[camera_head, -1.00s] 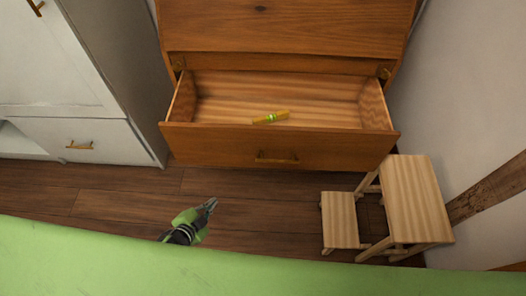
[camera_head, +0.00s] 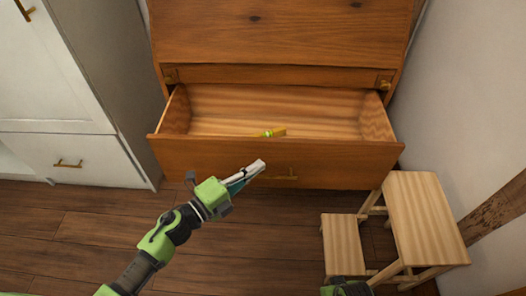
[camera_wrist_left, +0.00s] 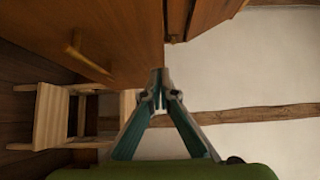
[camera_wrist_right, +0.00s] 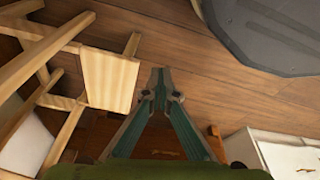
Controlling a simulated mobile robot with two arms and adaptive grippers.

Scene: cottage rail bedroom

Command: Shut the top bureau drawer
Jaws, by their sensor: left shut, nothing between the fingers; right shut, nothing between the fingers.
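The wooden bureau (camera_head: 270,40) stands ahead with its top drawer (camera_head: 220,158) pulled open. Inside the drawer lies a small yellow-green object (camera_head: 272,133). The drawer front has a brass handle (camera_head: 284,178), which also shows in the left wrist view (camera_wrist_left: 88,60). My left gripper (camera_head: 258,167) is shut and empty, in front of the drawer front and left of the handle in the head view; I cannot tell if it touches. My right gripper (camera_wrist_right: 160,75) is shut and empty, pointing over the floor; only a bit of that arm shows at the head view's bottom edge.
A wooden step stool (camera_head: 415,215) stands at the right, close to the drawer's right corner. A white cabinet (camera_head: 75,110) stands at the left. The wood floor (camera_head: 90,225) between is clear. A wall is at the far right.

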